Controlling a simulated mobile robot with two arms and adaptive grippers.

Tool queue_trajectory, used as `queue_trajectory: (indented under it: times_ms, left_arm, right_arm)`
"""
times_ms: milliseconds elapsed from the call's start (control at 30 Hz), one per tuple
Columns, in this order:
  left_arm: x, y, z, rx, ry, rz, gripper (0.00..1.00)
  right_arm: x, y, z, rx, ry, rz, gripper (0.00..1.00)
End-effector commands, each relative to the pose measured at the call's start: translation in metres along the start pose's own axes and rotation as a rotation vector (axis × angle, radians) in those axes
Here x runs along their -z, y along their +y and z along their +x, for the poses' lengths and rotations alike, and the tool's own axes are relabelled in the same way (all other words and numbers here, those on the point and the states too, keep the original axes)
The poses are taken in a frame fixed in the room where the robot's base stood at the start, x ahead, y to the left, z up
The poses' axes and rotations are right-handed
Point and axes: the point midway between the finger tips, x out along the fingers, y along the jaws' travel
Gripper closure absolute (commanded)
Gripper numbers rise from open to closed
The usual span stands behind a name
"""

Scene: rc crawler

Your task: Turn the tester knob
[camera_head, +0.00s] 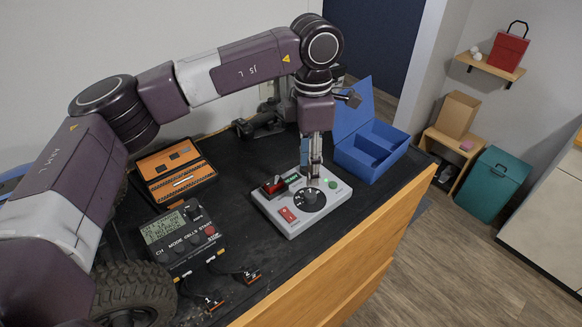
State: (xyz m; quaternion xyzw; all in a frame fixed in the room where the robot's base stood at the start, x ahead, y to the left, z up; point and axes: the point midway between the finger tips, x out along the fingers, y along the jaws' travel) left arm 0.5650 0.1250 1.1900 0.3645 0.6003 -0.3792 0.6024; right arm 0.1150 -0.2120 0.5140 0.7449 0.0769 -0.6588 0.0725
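The tester is a light grey box (283,226) on the dark bench top. The fingers look close together and hide part of the knob. I cannot tell whether they touch or grip it. My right gripper is out of view.
A blue open box (385,136) stands close behind the tester on the right. A charger with a screen (180,235), an orange-and-black case (175,171) and a tyre (133,292) lie to the left. The bench's wooden front edge (350,262) is near.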

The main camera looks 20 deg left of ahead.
Motion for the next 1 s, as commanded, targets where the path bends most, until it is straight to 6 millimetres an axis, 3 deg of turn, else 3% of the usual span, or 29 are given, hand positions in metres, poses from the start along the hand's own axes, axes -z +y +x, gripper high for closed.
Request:
queue_trajectory:
  times_ms: [133, 333, 467, 600, 733, 867, 1000]
  left_arm:
    - [0.004, 0.001, 0.009, -0.009, 0.015, 0.002, 0.62]
    - [0.004, 0.001, 0.042, -0.006, 0.013, 0.002, 0.62]
    - [0.003, 0.001, 0.06, -0.006, 0.012, 0.001, 0.62]
    - [0.003, 0.002, 0.072, -0.008, 0.011, 0.001, 0.62]
    - [0.003, 0.002, 0.075, -0.009, 0.009, 0.001, 0.62]
    - [0.003, 0.002, 0.075, -0.009, 0.009, 0.001, 0.62]
    - [0.003, 0.002, 0.075, -0.008, 0.009, 0.001, 0.74]
  right_arm:
    - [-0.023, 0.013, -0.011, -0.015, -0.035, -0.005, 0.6]
    - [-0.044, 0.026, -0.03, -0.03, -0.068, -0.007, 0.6]
    - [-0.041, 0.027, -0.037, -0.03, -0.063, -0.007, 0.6]
    - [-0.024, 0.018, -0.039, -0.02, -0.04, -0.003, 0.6]
    - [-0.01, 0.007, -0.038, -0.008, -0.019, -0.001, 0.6]
    - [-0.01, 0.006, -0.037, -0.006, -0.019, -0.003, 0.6]
    - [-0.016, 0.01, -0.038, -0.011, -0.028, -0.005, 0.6]
